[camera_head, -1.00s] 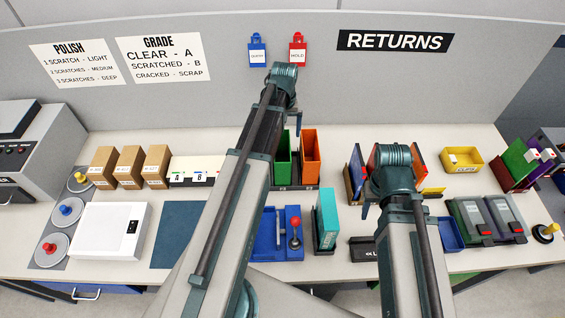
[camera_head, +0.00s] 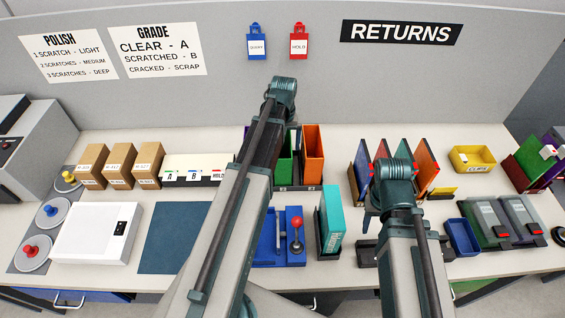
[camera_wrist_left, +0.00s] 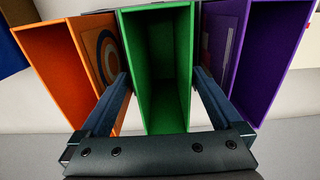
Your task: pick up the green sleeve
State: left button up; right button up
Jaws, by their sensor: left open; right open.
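The green sleeve (camera_head: 285,152) stands upright on the table in the head view, between a purple sleeve and an orange sleeve (camera_head: 313,152). My left arm partly covers it. In the left wrist view the green sleeve (camera_wrist_left: 155,80) is at the centre with its open top facing the camera. My left gripper (camera_wrist_left: 161,76) is open, with one finger on each side of the green sleeve. Whether the fingers touch it, I cannot tell. The orange sleeve (camera_wrist_left: 60,65) is close on the left there, the purple sleeve (camera_wrist_left: 265,60) close on the right. My right gripper is hidden.
A teal box (camera_head: 329,222) and a blue fixture with a red-knobbed lever (camera_head: 295,222) stand in front of the sleeves. More coloured sleeves (camera_head: 428,172) stand behind my right arm. A dark blue mat (camera_head: 175,238) lies bare at the left.

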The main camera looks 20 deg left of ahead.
pick_arm(q)
notch_tip(320, 180, down, 4)
jog(key=b, duration=0.3)
jog(key=shift+a, duration=0.15)
jog(key=c, duration=1.3)
jog(key=shift+r, duration=0.1)
notch_tip(320, 180, up, 10)
jog(key=p, duration=1)
